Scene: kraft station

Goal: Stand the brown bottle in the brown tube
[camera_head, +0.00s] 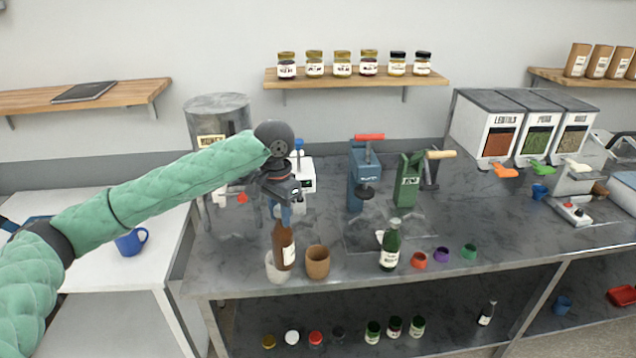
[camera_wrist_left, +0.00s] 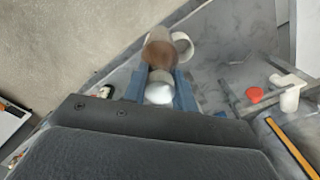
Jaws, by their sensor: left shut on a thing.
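My left gripper (camera_head: 285,210) is shut on the upper part of the brown bottle (camera_head: 284,247), which hangs upright with a white label on its right side. The brown tube (camera_head: 318,264), an open cup, stands on the counter just right of the bottle, apart from it in the picture. The bottle's lower end overlaps a white tube (camera_head: 276,273) and covers part of it. In the left wrist view the bottle's pale top (camera_wrist_left: 158,92) lies between the blue fingers, and the white tube (camera_wrist_left: 184,46) shows beyond. My right gripper is not in view.
Blue (camera_head: 362,182) and green (camera_head: 408,184) presses stand behind. The counter's front edge is close to the tubes.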

